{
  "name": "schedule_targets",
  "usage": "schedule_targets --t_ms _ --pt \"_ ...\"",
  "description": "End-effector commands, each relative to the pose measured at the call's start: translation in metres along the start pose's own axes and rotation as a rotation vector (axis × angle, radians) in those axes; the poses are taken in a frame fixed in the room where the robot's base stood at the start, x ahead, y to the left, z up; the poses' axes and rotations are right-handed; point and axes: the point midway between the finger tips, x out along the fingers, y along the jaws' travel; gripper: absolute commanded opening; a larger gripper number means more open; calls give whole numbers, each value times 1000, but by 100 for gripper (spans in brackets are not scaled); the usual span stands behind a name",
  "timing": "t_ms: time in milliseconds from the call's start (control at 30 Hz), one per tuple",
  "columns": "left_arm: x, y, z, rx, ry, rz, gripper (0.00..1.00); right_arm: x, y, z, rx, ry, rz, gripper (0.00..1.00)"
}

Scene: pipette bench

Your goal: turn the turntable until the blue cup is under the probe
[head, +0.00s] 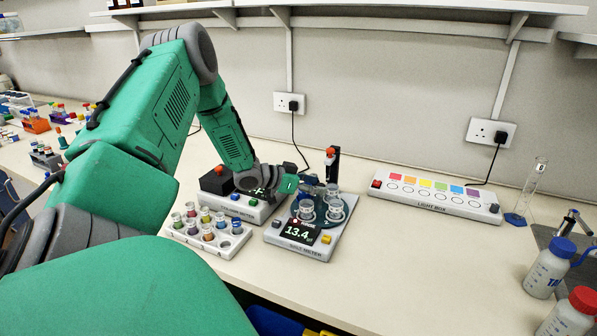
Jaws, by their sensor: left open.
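The turntable (321,220) is a dark blue disc on the white salt meter (297,248), whose display reads 13.4. Several small clear cups stand on it, one at the front left (306,211) and one at the front right (336,211). I cannot tell which cup is the blue one. The probe post (332,162), dark with a red-orange top, rises behind the disc. My left gripper (308,184) is open at the back left edge of the turntable, over or beside it; contact cannot be told. It hides part of the disc's back left. My right gripper is not in view.
A rack of coloured vials (208,243) stands left of the salt meter. Another meter (240,208) is behind it, partly under my left arm. A light box (434,196) lies to the right. Capped bottles (549,267) stand far right.

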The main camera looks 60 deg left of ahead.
Motion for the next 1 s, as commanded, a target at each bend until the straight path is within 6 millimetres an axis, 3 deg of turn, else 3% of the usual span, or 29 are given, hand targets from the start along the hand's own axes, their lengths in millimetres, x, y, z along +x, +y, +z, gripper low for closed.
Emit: schedule_targets --t_ms 300,500,900,1000 --pt "-65 -4 2 -2 0 0 46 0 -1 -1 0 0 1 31" --pt "-94 -5 5 -5 -1 1 46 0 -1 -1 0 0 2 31" --pt "-102 -5 4 -4 0 0 46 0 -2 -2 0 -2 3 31" --pt "-100 -8 4 0 -8 -9 10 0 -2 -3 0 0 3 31"
